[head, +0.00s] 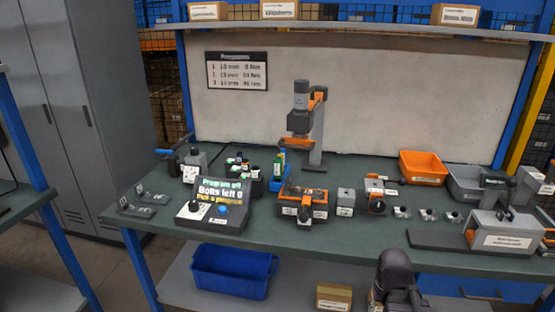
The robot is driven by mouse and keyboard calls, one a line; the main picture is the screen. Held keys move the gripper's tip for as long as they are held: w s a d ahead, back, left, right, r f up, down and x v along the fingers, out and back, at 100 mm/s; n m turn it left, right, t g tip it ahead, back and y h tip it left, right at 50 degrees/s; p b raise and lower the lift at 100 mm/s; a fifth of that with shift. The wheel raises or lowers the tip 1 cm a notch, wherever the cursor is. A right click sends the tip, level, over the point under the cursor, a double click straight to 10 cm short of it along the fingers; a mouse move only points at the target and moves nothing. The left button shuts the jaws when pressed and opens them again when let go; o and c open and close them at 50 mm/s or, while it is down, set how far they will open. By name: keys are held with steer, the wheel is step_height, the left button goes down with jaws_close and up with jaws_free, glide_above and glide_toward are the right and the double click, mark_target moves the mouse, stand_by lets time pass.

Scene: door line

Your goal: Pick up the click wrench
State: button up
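I cannot clearly make out the click wrench in the head view. A dark tool-like item with a blue end (164,152) stands at the bench's back left, too small to identify. Another small orange and dark item (547,188) lies at the far right edge, also unclear. A dark rounded part of my arm (395,272) rises at the bottom, in front of the bench. My gripper's fingertips cannot be made out there, and no object shows held.
The green bench (270,227) carries a control box with a lit display (222,191), an orange-and-grey fixture (303,200), a tall stand (318,142), an orange bin (422,167) and a grey right-hand fixture (500,229). A blue crate (232,270) sits on the lower shelf.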

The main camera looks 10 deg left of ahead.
step_height(320, 180, up, 17)
steer(key=p, duration=1.6)
steer(key=shift+r, duration=0.2)
steer(key=shift+o, duration=1.2)
steer(key=shift+d, duration=0.1)
